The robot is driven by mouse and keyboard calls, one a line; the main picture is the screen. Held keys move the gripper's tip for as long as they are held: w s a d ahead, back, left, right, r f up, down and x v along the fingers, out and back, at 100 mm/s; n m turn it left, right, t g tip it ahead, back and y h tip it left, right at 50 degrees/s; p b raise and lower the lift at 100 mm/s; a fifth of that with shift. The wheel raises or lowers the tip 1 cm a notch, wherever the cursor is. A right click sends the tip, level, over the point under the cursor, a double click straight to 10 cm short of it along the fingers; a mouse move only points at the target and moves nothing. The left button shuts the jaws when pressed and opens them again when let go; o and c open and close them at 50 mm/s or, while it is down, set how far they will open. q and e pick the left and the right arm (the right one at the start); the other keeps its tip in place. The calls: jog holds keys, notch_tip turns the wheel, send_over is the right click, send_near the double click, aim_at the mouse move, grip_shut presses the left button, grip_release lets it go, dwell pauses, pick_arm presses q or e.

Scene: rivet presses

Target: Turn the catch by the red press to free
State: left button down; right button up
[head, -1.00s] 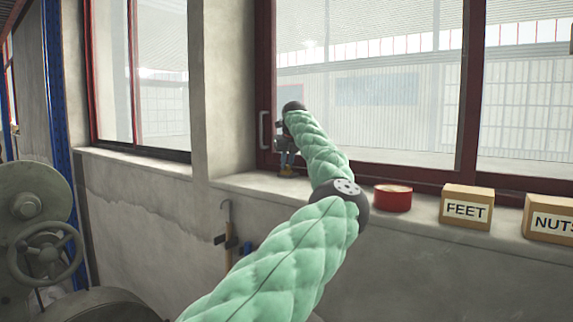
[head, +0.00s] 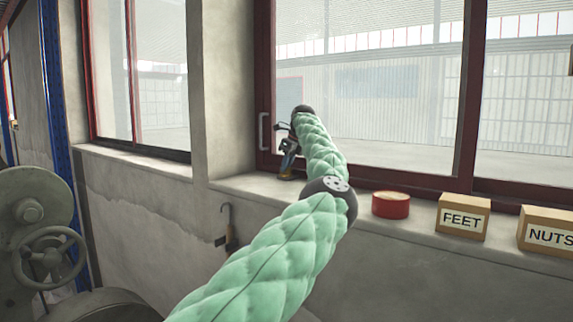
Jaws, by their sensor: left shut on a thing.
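My left arm, in green quilted sleeving, reaches from the bottom of the head view to the window. My left gripper (head: 289,165) is at its far end, small and dark, by the window frame just above the sill. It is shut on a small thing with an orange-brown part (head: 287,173). I cannot make out what that is, as it is small and partly behind the gripper. I see no red press and no catch that I can surely tell as the one by it. My right gripper is not in view.
On the sill (head: 236,184) stand a red round tin (head: 390,205), a FEET box (head: 462,217) and a NUTS box (head: 546,231). A pale handle (head: 264,131) is on the dark red window frame. A hooked tool (head: 229,228) hangs below. A grey machine with a handwheel (head: 50,257) stands at left.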

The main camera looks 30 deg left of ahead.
pick_arm(q)
jog(key=shift+r, duration=0.2)
jog(key=c, duration=1.4)
grip_release()
jog(key=shift+w+d, duration=0.1)
jog(key=shift+d, duration=0.05)
jog(key=shift+c, duration=0.2)
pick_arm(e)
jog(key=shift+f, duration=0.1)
